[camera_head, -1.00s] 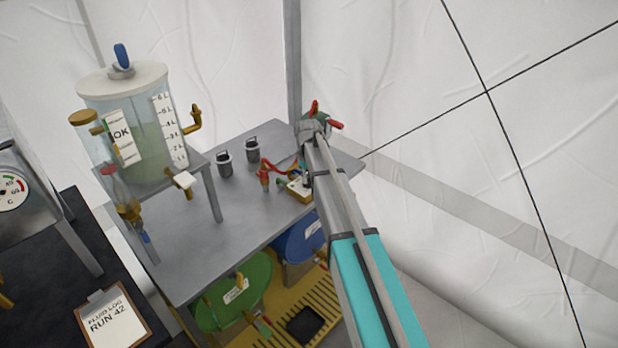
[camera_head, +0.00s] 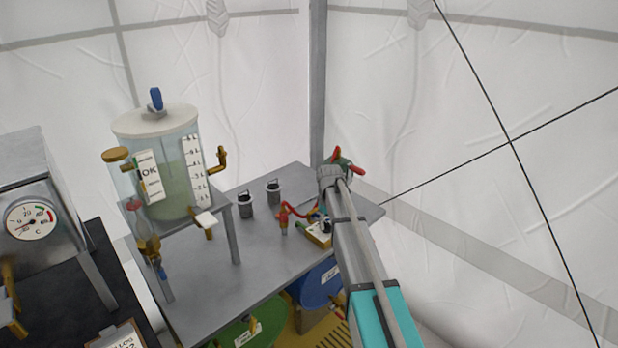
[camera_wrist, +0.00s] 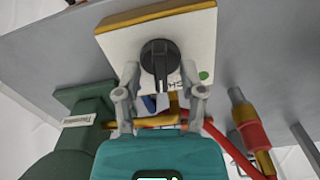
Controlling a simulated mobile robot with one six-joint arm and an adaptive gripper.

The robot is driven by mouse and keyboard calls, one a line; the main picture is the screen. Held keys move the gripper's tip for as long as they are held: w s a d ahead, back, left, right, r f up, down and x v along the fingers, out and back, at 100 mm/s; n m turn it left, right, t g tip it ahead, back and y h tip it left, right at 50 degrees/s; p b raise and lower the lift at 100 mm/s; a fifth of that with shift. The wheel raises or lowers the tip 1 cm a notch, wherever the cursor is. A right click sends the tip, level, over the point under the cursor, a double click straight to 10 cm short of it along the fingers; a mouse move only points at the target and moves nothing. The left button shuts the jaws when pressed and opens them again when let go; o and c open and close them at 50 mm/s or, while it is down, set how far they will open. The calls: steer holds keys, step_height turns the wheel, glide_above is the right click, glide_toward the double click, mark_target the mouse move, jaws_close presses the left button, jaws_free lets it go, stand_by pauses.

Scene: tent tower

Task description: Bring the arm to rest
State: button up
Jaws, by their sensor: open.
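My arm (camera_head: 355,255) reaches out over the far right corner of the grey metal table (camera_head: 255,262). In the wrist view my gripper (camera_wrist: 160,92) is open, its two grey fingers on either side of a black knob (camera_wrist: 158,56). The knob sits on a white plate with a yellow edge (camera_wrist: 120,40). I cannot tell whether the fingers touch the knob. In the head view the arm hides the gripper and part of the yellow-edged box (camera_head: 318,234).
A green pump-like body (camera_wrist: 85,125) and a red-and-brass fitting (camera_wrist: 248,125) flank the gripper. On the table stand a clear tank (camera_head: 175,170) on its stand and two grey canisters (camera_head: 246,204) (camera_head: 273,192). Green (camera_head: 255,325) and blue (camera_head: 318,285) drums stand below.

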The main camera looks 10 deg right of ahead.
steer(key=s+r+m+p, duration=0.1)
steer(key=s+r+p, duration=0.2)
steer(key=s, duration=0.7)
steer(key=s+r+m+p, duration=0.2)
steer(key=s+r+p, duration=0.1)
steer(key=s, duration=0.6)
steer(key=s+r+m+p, duration=0.2)
steer(key=s+r+p, duration=0.1)
steer(key=s, duration=0.7)
steer(key=shift+s+d+r, duration=0.2)
steer(key=shift+s+r, duration=0.1)
steer(key=shift+w, duration=0.1)
steer(key=w+r+n+p, duration=0.2)
steer(key=w, duration=1.2)
steer(key=w+r+n+p, duration=0.2)
steer(key=w, duration=1.3)
steer(key=shift+w+a+p, duration=0.15)
steer(key=shift+a+p, duration=0.1)
steer(key=shift+p, duration=0.15)
step_height(320, 180, down, 14)
steer(key=b, duration=1.4)
steer(key=shift+r, duration=0.2)
jaws_close()
